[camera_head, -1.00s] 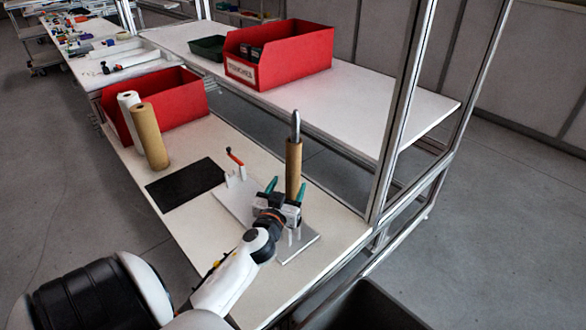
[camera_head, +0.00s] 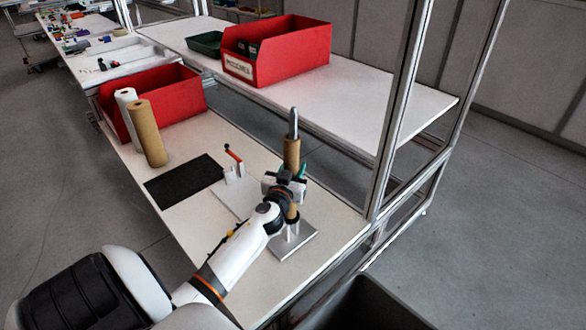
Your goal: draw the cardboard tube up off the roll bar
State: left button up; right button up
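The brown cardboard tube (camera_head: 291,153) stands upright around the metal roll bar (camera_head: 293,122), whose rounded tip sticks out above it. The bar rises from a pale base plate (camera_head: 300,242) on the table. My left gripper (camera_head: 287,176) is at the tube's middle, with its green fingertips apart on either side of it. The fingers look open; I cannot tell whether they touch the tube. Part of the tube is hidden behind the gripper, and its lower end shows beneath. My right gripper is not in view.
A red-handled clamp (camera_head: 233,155) stands left of the tube, near a black mat (camera_head: 184,180). A brown roll (camera_head: 147,133) and a white roll (camera_head: 126,107) stand by a red bin (camera_head: 180,93). A metal frame post (camera_head: 398,120) rises to the right.

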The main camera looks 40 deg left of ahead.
pick_arm(q)
jog(key=c, duration=0.4)
jog(key=shift+o, duration=0.2)
jog(key=r+p, duration=0.8)
jog(key=r, duration=0.1)
jog(key=r+p, duration=0.4)
jog(key=r, duration=0.1)
jog(key=shift+d+p, duration=0.25)
jog(key=shift+p, duration=0.15)
jog(key=shift+r, duration=0.1)
notch_tip(320, 180, up, 14)
jog(key=p, duration=1.2)
jog(key=shift+d+p, duration=0.25)
jog(key=shift+p, duration=0.15)
notch_tip(320, 180, up, 12)
jog(key=r+p, duration=0.1)
jog(key=p, duration=0.2)
send_over(294, 125)
jog(key=x, duration=0.3)
jog(key=shift+s+d+f, duration=0.1)
jog(key=shift+s+f, duration=0.1)
jog(key=shift+f, duration=0.05)
dwell(0.4)
